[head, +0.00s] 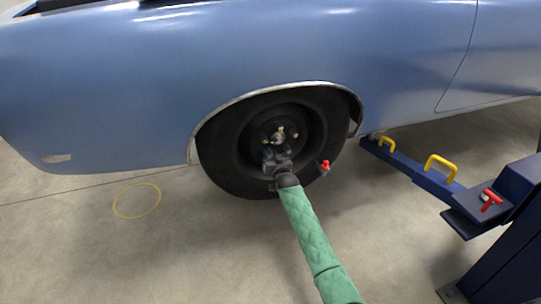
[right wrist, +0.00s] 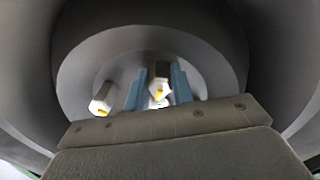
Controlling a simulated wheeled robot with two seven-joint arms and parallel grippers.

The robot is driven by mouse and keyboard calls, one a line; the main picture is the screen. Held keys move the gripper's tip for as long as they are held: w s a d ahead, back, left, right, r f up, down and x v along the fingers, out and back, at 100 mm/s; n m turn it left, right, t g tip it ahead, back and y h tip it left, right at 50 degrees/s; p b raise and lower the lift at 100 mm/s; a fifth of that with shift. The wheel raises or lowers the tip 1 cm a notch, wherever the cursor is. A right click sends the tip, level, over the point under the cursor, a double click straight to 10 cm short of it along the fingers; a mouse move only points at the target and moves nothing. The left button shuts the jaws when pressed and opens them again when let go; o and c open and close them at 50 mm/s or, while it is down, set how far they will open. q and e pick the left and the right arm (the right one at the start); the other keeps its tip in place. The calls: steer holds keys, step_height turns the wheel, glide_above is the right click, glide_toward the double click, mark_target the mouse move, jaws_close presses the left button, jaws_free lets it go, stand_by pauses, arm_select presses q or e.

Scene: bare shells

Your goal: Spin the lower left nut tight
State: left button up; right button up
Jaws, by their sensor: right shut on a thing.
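The wheel (head: 221,158) sits in the arch of a blue car, with several pale nuts around its hub (head: 278,136). My right gripper (head: 270,151) reaches the lower left of the hub from below and covers the nut there. How far the held nut sits in is hidden. My left gripper is out of view.
A small red-topped item (head: 325,166) shows by the tyre's lower right. A blue lift arm (head: 405,172) with yellow handles (head: 441,165) and a red handle (head: 491,200) stands at right. A yellow ring (head: 137,201) lies on the clear floor at left.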

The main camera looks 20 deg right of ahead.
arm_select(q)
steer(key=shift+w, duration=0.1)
arm_select(e)
steer(key=o, duration=1)
steer(key=shift+f, duration=0.1)
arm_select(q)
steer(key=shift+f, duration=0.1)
arm_select(e)
steer(key=shift+s, duration=0.1)
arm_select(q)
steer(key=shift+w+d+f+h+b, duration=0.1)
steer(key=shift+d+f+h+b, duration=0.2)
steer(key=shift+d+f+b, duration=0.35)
arm_select(e)
steer(key=s, duration=0.7)
steer(key=shift+s+d, duration=0.15)
steer(key=shift+s, duration=0.15)
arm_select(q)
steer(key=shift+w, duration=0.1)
